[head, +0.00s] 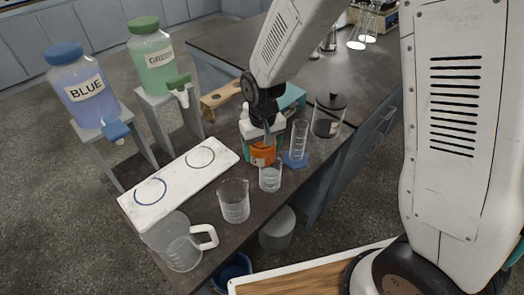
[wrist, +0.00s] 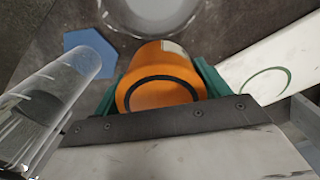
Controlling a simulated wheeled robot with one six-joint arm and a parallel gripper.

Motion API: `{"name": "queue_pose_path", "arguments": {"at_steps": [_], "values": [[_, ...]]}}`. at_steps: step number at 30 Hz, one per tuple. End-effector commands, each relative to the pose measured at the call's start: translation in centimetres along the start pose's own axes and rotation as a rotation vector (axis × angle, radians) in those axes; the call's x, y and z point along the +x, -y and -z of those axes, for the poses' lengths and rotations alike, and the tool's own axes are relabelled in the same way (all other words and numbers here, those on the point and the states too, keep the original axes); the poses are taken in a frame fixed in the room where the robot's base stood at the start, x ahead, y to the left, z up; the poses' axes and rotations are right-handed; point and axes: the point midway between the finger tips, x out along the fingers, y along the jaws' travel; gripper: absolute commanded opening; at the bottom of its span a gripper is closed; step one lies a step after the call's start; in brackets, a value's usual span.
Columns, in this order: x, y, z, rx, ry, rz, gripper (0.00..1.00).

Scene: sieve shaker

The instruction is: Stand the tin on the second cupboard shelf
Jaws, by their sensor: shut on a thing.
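The tin is orange with a pale label (head: 262,156), and it stands among glassware on the dark bench. In the wrist view the orange tin (wrist: 163,78) shows its end with a dark ring, between teal fingers on both sides. My gripper (head: 261,147) comes down from above and is shut on the tin. The gripper also shows in the wrist view (wrist: 162,88). I cannot tell whether the tin's base touches the bench. No open cupboard shelf can be made out in either view.
A measuring cylinder (head: 299,143) on a blue foot and a beaker (head: 270,178) stand close to the tin. Another beaker (head: 233,200), a jug (head: 180,243) and a lidded jar (head: 328,115) are nearby. A white board (head: 180,183) with two rings lies left.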

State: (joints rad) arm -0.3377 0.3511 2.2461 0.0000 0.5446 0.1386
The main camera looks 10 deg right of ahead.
Motion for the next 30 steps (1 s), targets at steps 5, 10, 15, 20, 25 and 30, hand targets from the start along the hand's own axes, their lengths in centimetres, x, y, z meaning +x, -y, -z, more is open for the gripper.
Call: {"name": "queue_pose_path", "arguments": {"at_steps": [5,10,15,20,25,30], "values": [[1.5,0.0,0.0,0.000,0.000,0.000,0.49],[1.4,0.0,0.0,0.000,0.000,0.000,0.49],[1.6,0.0,0.0,0.000,-0.001,0.000,0.92],[1.6,0.0,0.0,0.000,-0.001,0.000,0.97],[1.5,0.0,0.0,0.000,-0.001,0.000,0.97],[-0.4,0.0,0.1,0.000,-0.005,0.001,0.97]]}}
